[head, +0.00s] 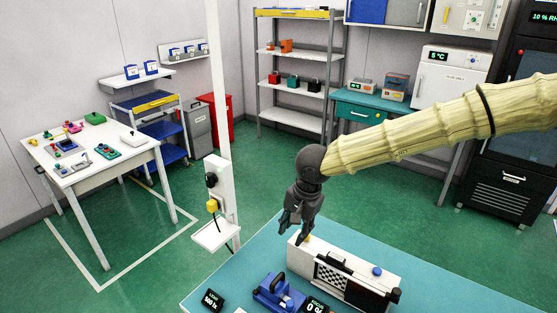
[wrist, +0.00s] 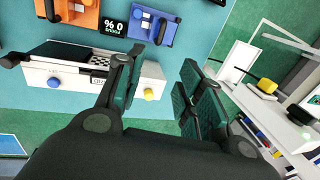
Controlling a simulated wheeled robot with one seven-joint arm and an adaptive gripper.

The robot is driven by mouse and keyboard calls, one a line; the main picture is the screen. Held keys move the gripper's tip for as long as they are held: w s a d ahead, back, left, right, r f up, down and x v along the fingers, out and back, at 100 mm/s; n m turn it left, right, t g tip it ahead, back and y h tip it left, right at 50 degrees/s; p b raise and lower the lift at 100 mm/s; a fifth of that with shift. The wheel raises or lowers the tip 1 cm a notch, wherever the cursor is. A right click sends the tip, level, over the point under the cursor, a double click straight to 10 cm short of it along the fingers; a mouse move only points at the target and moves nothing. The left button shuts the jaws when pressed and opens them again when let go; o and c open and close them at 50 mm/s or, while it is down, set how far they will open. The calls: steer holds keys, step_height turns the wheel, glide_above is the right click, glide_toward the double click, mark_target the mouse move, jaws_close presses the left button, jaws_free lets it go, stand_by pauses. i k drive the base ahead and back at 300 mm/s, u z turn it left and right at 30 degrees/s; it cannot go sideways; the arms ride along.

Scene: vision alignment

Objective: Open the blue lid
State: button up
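The blue lid appears to be the top of a small blue device (head: 272,292) with a black handle, at the front of the teal table in the head view. The device also shows at the top of the wrist view (wrist: 141,25), beside a small display reading 0 %. My gripper (head: 298,228) points down above the left end of a white box, behind and to the right of the blue device. In the wrist view my gripper (wrist: 162,78) has its fingers spread apart with nothing between them. Whether a fingertip touches the white box is unclear.
The white box (head: 372,288) has a checkered panel, a blue knob and a yellow knob (wrist: 149,94). A white post with a small shelf (head: 215,234) stands left of the table (head: 440,270).

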mark_target(275, 288)
steer(key=k, duration=1)
